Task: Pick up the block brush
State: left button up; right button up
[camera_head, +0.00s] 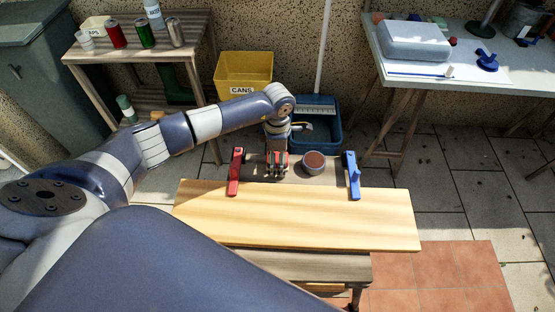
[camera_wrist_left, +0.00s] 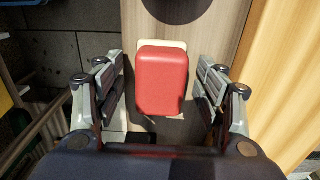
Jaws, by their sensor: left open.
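The block brush (camera_wrist_left: 162,82) is a red block with rounded corners, and a cream edge shows behind it. In the left wrist view it lies between the two fingers of my left gripper (camera_wrist_left: 165,95), with a gap on each side. My left gripper is open and straddles it from above. In the head view my left gripper (camera_head: 277,170) hangs over the bench, and a bit of red of the brush shows between its fingers. Most of the brush is hidden there. My right gripper is in neither view.
A round tin (camera_head: 314,163) stands just right of the gripper. A red clamp (camera_head: 235,172) and a blue clamp (camera_head: 352,176) flank them, on a pale board (camera_head: 300,215). A blue bin (camera_head: 318,125) and a yellow cans bin (camera_head: 243,75) stand behind.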

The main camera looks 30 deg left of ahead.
aim_at(277, 160)
pick_arm(q)
jog(key=c, duration=1.2)
jog(key=shift+o, duration=0.2)
jog(key=shift+r, duration=0.1)
jog(key=shift+r, duration=0.25)
jog(key=r, duration=0.1)
jog(key=r+b, duration=0.1)
jog(key=s, duration=0.1)
jog(key=shift+d+r, duration=0.25)
jog(key=shift+r, duration=0.15)
jog(key=s+d+b, duration=0.1)
jog(key=s+d, duration=0.1)
jog(key=s, duration=0.2)
jog(key=s+d+r, duration=0.1)
jog(key=s+d, duration=0.2)
jog(key=s, duration=0.1)
jog(key=s+d+b, duration=0.1)
jog(key=s+d, duration=0.1)
jog(key=s, duration=0.3)
jog(key=shift+d+r+b, duration=0.15)
jog(key=shift+r+b, duration=0.15)
jog(key=shift+b, duration=0.05)
